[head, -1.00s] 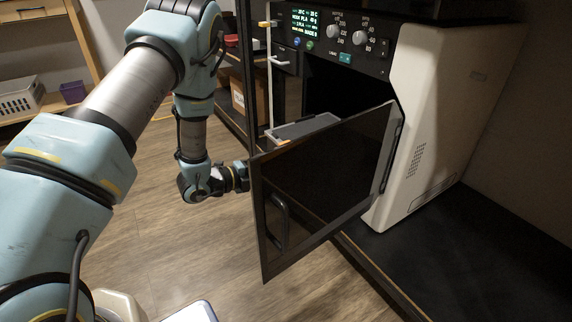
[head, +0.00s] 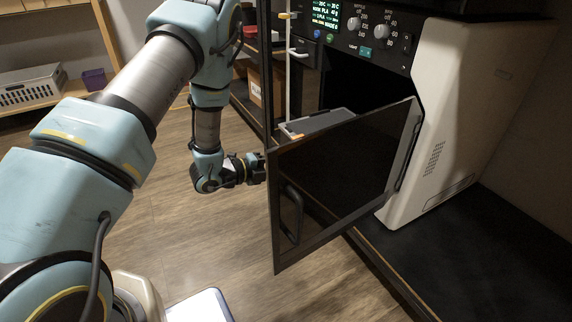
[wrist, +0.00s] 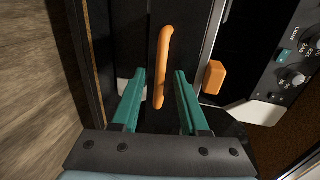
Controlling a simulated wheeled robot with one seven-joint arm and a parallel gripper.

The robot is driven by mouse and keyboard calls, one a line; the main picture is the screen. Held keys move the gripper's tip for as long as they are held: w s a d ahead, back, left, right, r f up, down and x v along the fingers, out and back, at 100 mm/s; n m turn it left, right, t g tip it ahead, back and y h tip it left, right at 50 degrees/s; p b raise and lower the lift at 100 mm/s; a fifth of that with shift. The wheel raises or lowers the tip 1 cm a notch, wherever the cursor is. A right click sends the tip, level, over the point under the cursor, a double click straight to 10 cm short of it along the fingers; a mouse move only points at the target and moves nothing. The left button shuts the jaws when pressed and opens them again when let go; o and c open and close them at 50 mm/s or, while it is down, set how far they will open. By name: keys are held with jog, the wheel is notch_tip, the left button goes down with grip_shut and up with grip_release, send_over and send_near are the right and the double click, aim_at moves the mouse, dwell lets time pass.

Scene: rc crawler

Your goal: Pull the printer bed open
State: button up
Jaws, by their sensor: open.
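The printer (head: 470,110) stands at the right with its dark glass door (head: 335,180) swung open toward me. The printer bed (head: 322,121) shows as a grey tray above the door's top edge, with a small orange part at its near left corner. My gripper's fingers are hidden behind the door in the head view. In the wrist view my gripper (wrist: 160,75) has two green fingers apart, with nothing clamped. An orange bar-shaped handle (wrist: 164,62) lies ahead, in line with the gap between them. An orange block (wrist: 214,77) is right of the fingers.
The door's black handle (head: 293,215) faces me, and the door stands beside my wrist. A control panel with knobs (head: 365,25) is above the opening. A grey basket (head: 30,88) and a purple box (head: 94,79) sit on a shelf at the far left.

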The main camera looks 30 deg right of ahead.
jog(key=shift+a, duration=0.1)
jog(key=p+v, duration=0.2)
jog(key=v, duration=0.8)
jog(key=shift+a, duration=0.3)
jog(key=shift+w+r, duration=0.1)
jog(key=w+a+r+n+t+y, duration=0.35)
jog(key=w+n+t, duration=0.2)
jog(key=w, duration=0.35)
jog(key=w+a+r+n+t+y, duration=0.1)
jog(key=w+a+r+n+y, duration=0.15)
jog(key=a+n, duration=0.35)
jog(key=w+a+r+n+t+y, duration=0.2)
jog(key=w+a+n+y, duration=0.15)
jog(key=a+n, duration=0.2)
jog(key=s+a+r+n+g+y, duration=0.1)
jog(key=s+a+r+n+y, duration=0.15)
jog(key=a+n, duration=0.3)
jog(key=s+a+r+n+g+y, duration=0.1)
jog(key=s+a+r+n+y, duration=0.1)
jog(key=s+a+n, duration=0.3)
jog(key=s+a+r+n+g+y, duration=0.1)
jog(key=s+a+r+n+g, duration=0.1)
jog(key=s+a+n, duration=0.3)
jog(key=s+a+r+n+g, duration=0.1)
jog(key=s+r+n+g, duration=0.15)
jog(key=s, duration=0.45)
notch_tip(320, 180, up, 36)
jog(key=p, duration=3.6)
jog(key=shift+w+p, duration=0.4)
jog(key=shift+w, duration=0.1)
